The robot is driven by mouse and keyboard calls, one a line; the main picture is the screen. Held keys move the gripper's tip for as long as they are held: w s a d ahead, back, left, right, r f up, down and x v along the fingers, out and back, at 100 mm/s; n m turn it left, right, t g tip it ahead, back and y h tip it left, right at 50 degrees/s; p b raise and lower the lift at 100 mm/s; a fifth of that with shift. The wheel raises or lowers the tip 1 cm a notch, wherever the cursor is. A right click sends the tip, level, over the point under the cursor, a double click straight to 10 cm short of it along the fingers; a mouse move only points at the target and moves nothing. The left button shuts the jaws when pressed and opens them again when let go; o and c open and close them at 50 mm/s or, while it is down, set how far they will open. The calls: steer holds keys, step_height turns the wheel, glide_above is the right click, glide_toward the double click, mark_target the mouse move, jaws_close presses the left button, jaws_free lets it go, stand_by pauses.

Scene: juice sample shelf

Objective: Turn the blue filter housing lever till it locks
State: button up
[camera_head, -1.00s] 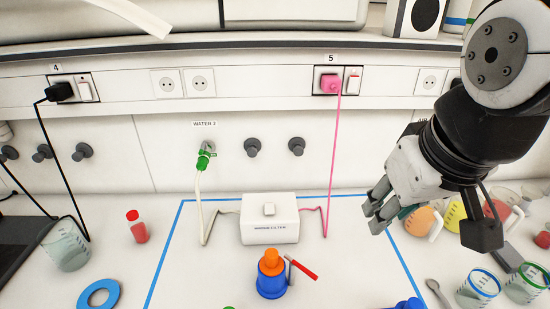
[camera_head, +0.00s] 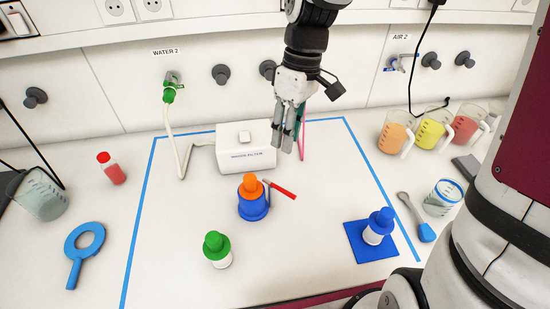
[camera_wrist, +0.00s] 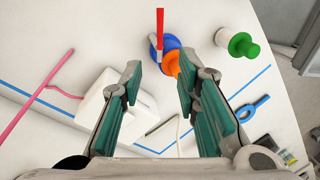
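The blue filter housing (camera_head: 253,208) stands upright in the taped area, with an orange cap (camera_head: 251,184) on top. Its lever, with a red handle (camera_head: 282,190), points right and slightly toward the front in the head view. In the wrist view the red handle (camera_wrist: 160,20) points up from the blue housing (camera_wrist: 155,52), beyond my fingertips. My gripper (camera_head: 287,147) hangs fingers down, behind and right of the housing, beside the white filter box (camera_head: 236,160). In the wrist view my gripper (camera_wrist: 160,82) has its fingers apart with nothing between the pads. It does not touch the lever.
A green-capped bottle (camera_head: 217,252) stands in front of the housing. A blue-capped bottle (camera_head: 377,228) stands on a blue square at right. A white hose (camera_head: 178,145) and a pink cable (camera_head: 302,136) run by the filter box. Beakers of coloured liquid stand at right. The taped area between is mostly clear.

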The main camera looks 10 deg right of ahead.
mark_target(279, 189)
steer(key=f, duration=0.4)
steer(key=s+a+f, duration=0.1)
steer(key=f, duration=0.3)
steer(key=s+a+f, duration=0.1)
steer(key=f, duration=0.4)
jaws_close()
